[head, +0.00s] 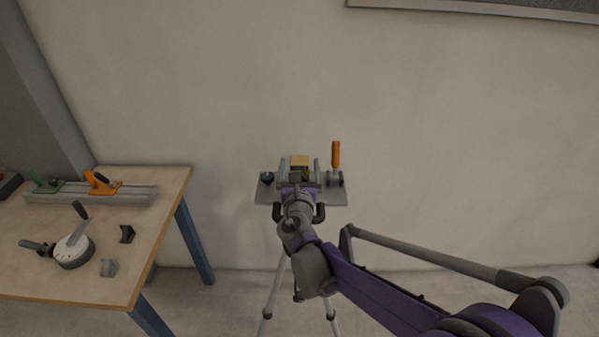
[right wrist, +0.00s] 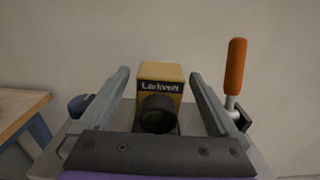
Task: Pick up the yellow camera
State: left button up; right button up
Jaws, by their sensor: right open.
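The yellow camera (head: 299,161) stands on a small grey plate (head: 333,197) on top of a tripod. My right gripper (head: 298,164) is open, with one finger on each side of the camera. In the right wrist view the right gripper (right wrist: 160,74) shows a gap between each finger and the yellow body. The lower part of the camera is partly hidden behind the gripper's base. My left gripper is not in view.
An orange-handled clamp (head: 336,155) stands upright right of the camera. A dark blue knob (head: 267,177) sits to the left. A wooden table (head: 150,185) with tools stands at the left. The pale wall is behind; the tripod legs (head: 272,295) are below.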

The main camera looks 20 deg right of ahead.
grip_shut()
dwell(0.3)
